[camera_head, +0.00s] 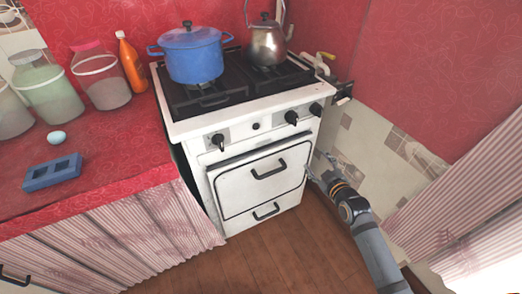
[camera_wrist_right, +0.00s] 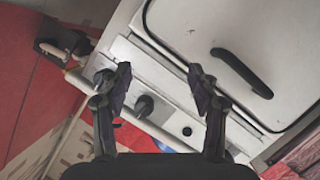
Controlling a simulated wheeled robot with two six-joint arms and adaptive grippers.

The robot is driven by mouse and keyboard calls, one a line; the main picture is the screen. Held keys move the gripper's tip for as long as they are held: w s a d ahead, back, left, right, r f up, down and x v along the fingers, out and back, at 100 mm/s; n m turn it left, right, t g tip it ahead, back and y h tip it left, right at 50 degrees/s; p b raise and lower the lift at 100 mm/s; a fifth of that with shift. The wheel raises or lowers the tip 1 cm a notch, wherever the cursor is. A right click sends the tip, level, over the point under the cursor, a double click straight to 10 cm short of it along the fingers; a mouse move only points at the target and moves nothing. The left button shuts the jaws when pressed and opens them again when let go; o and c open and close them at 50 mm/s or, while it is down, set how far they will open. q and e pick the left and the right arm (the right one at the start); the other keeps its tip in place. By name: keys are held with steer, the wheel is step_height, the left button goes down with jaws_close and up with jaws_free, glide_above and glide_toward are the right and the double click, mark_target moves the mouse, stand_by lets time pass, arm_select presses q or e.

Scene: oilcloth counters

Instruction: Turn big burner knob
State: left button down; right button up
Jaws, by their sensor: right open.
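The white stove (camera_head: 240,153) has black knobs along its front panel: a left knob (camera_head: 218,142), a middle-right knob (camera_head: 291,117) and a far-right knob (camera_head: 316,109). No label shows which is the big burner knob. My right gripper (camera_head: 316,166) is open and empty, low in front of the stove's right side, below the right knobs. In the right wrist view, the middle-right knob (camera_wrist_right: 144,105) appears between the open fingers (camera_wrist_right: 160,88), apart from them. The far-right knob (camera_wrist_right: 103,78) is partly behind one finger. My left gripper is out of view.
The oven door handle (camera_head: 269,170) sticks out near my right gripper. A blue pot (camera_head: 193,55) and a kettle (camera_head: 267,45) stand on the burners. A valve and pipe (camera_head: 325,66) are beside the stove. Jars and a bottle (camera_head: 131,65) stand on the left counter.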

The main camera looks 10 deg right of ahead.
mark_target(296, 123)
steer(key=a+r+n+t+y+b, duration=0.2)
steer(key=a+r+n+t, duration=0.15)
steer(key=r, duration=0.65)
steer(key=shift+m+g, duration=0.25)
steer(key=shift+g, duration=0.2)
steer(key=x, duration=0.3)
steer(key=b+x, duration=0.1)
steer(key=x, duration=0.6)
steer(key=shift+s+a+r+b, duration=0.1)
steer(key=shift+a+b, duration=0.25)
steer(key=shift+a, duration=0.05)
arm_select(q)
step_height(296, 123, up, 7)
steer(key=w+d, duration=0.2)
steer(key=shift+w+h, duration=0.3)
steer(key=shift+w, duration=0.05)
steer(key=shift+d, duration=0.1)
arm_select(e)
steer(key=shift+c, duration=0.2)
steer(key=c, duration=1.1)
